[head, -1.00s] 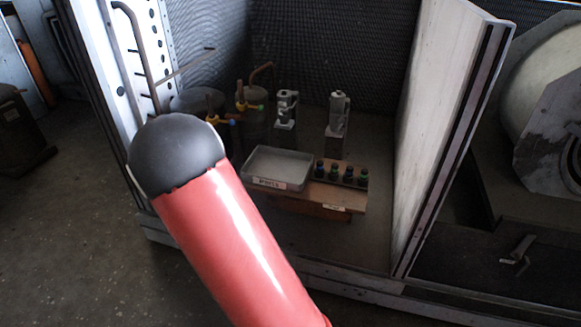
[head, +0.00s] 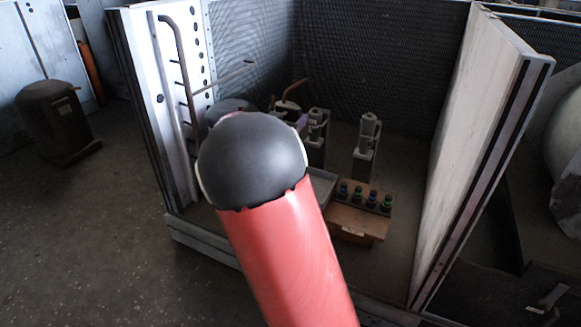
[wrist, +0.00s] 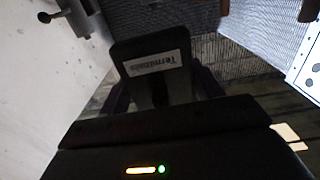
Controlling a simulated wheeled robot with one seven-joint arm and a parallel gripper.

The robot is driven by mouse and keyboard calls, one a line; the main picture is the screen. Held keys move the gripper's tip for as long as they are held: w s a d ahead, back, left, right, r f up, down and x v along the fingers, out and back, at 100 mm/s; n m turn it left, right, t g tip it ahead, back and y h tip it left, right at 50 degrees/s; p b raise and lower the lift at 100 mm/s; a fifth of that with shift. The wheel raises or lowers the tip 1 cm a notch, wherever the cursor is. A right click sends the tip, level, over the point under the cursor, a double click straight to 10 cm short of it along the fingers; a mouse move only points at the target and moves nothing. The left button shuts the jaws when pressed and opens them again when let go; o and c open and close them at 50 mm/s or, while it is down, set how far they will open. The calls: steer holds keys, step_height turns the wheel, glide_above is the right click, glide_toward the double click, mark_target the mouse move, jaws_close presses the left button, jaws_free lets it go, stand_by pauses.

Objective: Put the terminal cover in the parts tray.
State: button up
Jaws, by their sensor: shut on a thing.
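The terminal cover (wrist: 150,48), a dark piece with a white "Terminals" label, shows in the wrist view, upside down in the picture. My gripper (wrist: 165,92) is shut on it; its dark fingers are hard to make out. In the head view my red and black arm hides the gripper and the cover. How far the cover is from the tray cannot be told.
Two grey fittings (head: 367,135) stand behind. A bent pipe (head: 180,75) and a rod are at the left wall. A pale panel (head: 480,150) bounds the right.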

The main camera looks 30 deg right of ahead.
step_height(320, 180, down, 13)
steer(key=shift+r+b, duration=0.1)
steer(key=shift+b, duration=1.05)
steer(key=shift+f+b, duration=0.4)
steer(key=shift+f, duration=0.2)
steer(key=o, duration=1)
